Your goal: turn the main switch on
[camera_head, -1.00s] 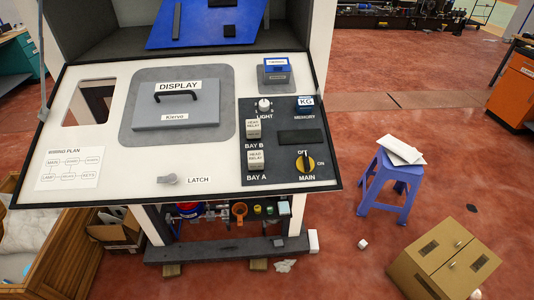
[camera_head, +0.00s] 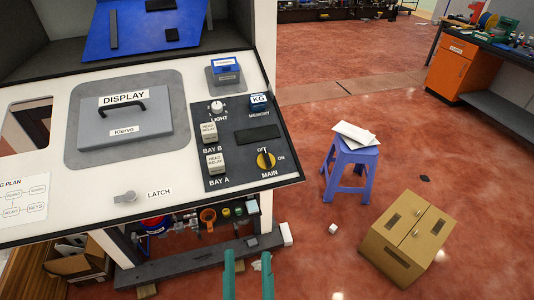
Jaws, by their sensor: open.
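My gripper (camera_head: 248,263) shows as two teal fingers at the bottom edge. They are apart with nothing between them, below the panel's front edge in the picture and clear of the switch.
Head relays (camera_head: 214,162), a light knob (camera_head: 217,107) and a memory block (camera_head: 262,103) sit near the switch. A display lid (camera_head: 125,125) and a latch (camera_head: 126,197) are left. A blue stool (camera_head: 350,168) and cardboard box (camera_head: 407,238) stand on the floor to the right.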

